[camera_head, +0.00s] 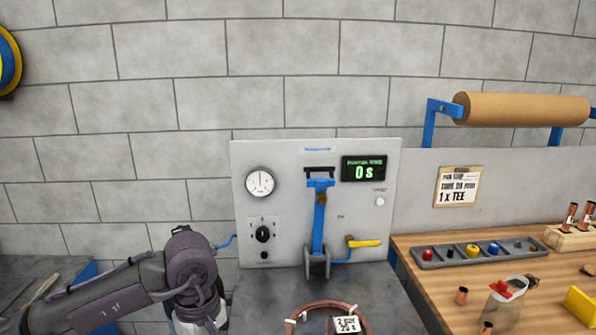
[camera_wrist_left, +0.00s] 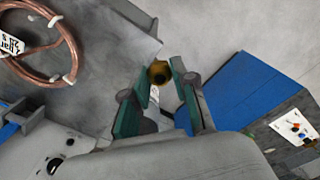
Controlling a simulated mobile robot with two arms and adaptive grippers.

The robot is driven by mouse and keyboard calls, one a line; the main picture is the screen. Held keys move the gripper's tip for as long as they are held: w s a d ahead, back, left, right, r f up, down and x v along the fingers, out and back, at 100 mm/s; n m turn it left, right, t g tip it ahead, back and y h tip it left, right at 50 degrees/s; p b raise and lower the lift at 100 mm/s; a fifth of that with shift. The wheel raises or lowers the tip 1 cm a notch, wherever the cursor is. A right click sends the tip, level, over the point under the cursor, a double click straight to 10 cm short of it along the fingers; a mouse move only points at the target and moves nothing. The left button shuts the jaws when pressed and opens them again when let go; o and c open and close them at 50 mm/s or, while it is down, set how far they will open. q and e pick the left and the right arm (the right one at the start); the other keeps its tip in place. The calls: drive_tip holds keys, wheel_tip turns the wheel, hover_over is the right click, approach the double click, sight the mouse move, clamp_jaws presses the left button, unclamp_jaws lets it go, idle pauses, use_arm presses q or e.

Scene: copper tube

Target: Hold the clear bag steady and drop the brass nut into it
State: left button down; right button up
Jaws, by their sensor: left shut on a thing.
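My left gripper (camera_wrist_left: 162,80) is shut on a brass-coloured ring-like piece, which looks like the brass nut (camera_wrist_left: 159,73), held between its fingertips in the left wrist view. In the head view only my left forearm and wrist show at the lower left; the fingers and nut are below the frame. A clear, see-through item with a red top, perhaps the clear bag (camera_head: 506,309), stands on the wooden bench at the lower right, cut by the bottom edge. My right gripper is not in view.
A grey test panel (camera_head: 290,215) with gauge and blue lever stands at the centre. A copper coil (camera_head: 293,318) with a tag lies in front of it. A sorting tray (camera_head: 445,262), copper fittings and a yellow block (camera_head: 580,306) occupy the right-hand wooden bench (camera_head: 425,287).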

use_arm(q)
drive_tip(key=s+a+r+m, duration=0.1)
drive_tip(key=s+a+m, duration=0.2)
drive_tip(key=s+m, duration=0.3)
drive_tip(key=m, duration=0.5)
drive_tip(key=shift+a+r, duration=0.25)
drive_tip(key=shift+r, duration=0.05)
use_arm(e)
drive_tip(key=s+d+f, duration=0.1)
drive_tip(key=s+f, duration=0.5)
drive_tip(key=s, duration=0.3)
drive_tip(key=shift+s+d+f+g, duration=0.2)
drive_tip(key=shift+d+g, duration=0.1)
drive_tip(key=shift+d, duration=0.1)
use_arm(q)
drive_tip(key=shift+b, duration=0.3)
